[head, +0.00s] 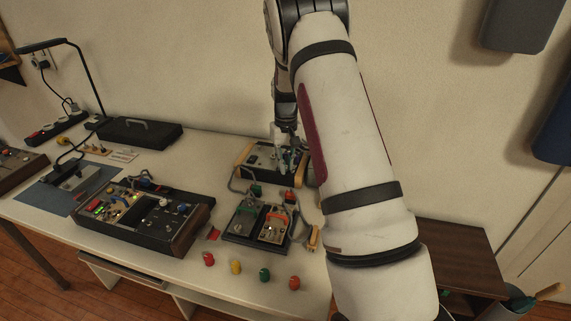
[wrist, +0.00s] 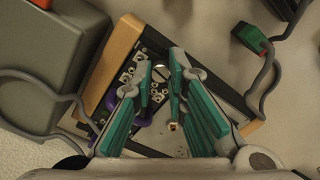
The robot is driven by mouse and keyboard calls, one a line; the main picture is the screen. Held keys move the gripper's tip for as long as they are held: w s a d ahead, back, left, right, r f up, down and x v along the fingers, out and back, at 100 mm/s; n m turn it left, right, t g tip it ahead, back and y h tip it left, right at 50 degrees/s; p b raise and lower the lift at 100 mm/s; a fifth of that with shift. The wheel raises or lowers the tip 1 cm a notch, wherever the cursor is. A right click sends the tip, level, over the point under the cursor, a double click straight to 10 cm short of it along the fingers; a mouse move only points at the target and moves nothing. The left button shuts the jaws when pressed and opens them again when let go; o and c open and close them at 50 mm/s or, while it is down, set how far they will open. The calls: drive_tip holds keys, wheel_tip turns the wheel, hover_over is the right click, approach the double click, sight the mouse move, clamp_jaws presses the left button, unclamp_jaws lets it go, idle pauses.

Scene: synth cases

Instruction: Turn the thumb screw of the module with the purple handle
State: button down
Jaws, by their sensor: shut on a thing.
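The module with the purple handle (wrist: 112,101) sits in a case with wooden end cheeks (wrist: 116,48) in the wrist view. The purple handle shows partly behind the left finger. The thumb screw (wrist: 160,72) is a round, slotted, silver head. My gripper (wrist: 161,66) is over the module, its green-padded fingers on either side of the screw head and shut on it. In the head view, my gripper (head: 287,158) is down at the case (head: 262,173) at the back of the table. The purple handle cannot be made out there.
Grey cables and a red-and-green plug (wrist: 250,38) lie close to the case. A grey box (wrist: 45,65) stands at its left. Two small modules (head: 243,224) (head: 273,228) stand in front, with several coloured knobs (head: 236,267) nearer the edge. A larger console (head: 150,225) stands left.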

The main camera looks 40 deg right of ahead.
drive_tip(key=m, duration=0.5)
drive_tip(key=shift+m, duration=0.3)
drive_tip(key=shift+m+b, duration=0.35)
drive_tip(key=shift+m, duration=1.85)
drive_tip(key=c, duration=1.6)
unclamp_jaws()
drive_tip(key=shift+o, duration=0.2)
drive_tip(key=shift+r, duration=0.1)
wheel_tip(320, 180, up, 12)
